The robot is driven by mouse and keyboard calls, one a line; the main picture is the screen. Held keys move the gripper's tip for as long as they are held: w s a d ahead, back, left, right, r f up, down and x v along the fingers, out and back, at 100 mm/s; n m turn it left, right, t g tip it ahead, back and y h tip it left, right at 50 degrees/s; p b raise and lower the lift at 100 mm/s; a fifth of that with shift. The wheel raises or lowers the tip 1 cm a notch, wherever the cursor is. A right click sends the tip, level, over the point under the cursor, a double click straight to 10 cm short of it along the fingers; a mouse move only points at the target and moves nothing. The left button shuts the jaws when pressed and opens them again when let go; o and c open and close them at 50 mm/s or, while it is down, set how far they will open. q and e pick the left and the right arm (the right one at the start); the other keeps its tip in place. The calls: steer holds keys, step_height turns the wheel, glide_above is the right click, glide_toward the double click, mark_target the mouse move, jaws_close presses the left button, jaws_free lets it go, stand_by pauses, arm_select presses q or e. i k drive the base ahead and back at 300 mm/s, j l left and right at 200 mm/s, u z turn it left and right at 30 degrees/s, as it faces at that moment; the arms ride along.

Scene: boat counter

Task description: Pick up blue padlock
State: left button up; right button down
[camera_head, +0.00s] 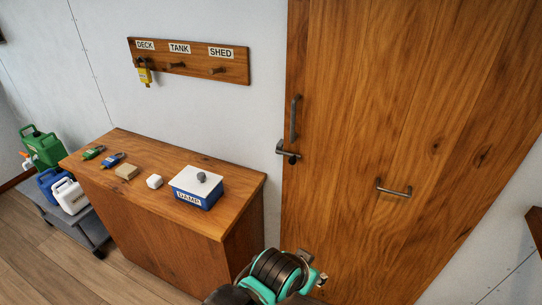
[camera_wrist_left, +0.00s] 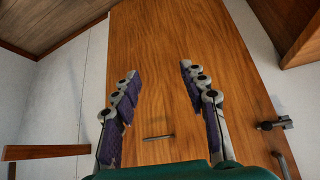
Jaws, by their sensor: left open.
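The blue padlock (camera_head: 112,159) lies on the wooden counter (camera_head: 225,232), towards its left end in the head view. A green padlock (camera_head: 94,152) lies just to its left, and a yellow padlock (camera_head: 145,76) hangs under the DECK label on the wall board. My left gripper (camera_head: 314,268) is at the bottom of the head view, in front of the door and well to the right of the blue padlock. In the left wrist view the left gripper (camera_wrist_left: 162,105) is open and empty, with the door behind it. My right gripper is not in view.
Right of the padlocks are a tan block (camera_head: 126,172), a small white block (camera_head: 154,181) and a blue box with a white lid (camera_head: 200,187). The peg board (camera_head: 195,66) is above. The wooden door (camera_head: 400,130) has handles. Cans stand on a low cart (camera_head: 85,225) at left.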

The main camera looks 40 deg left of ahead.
mark_target(110, 161)
steer(key=u, duration=2.55)
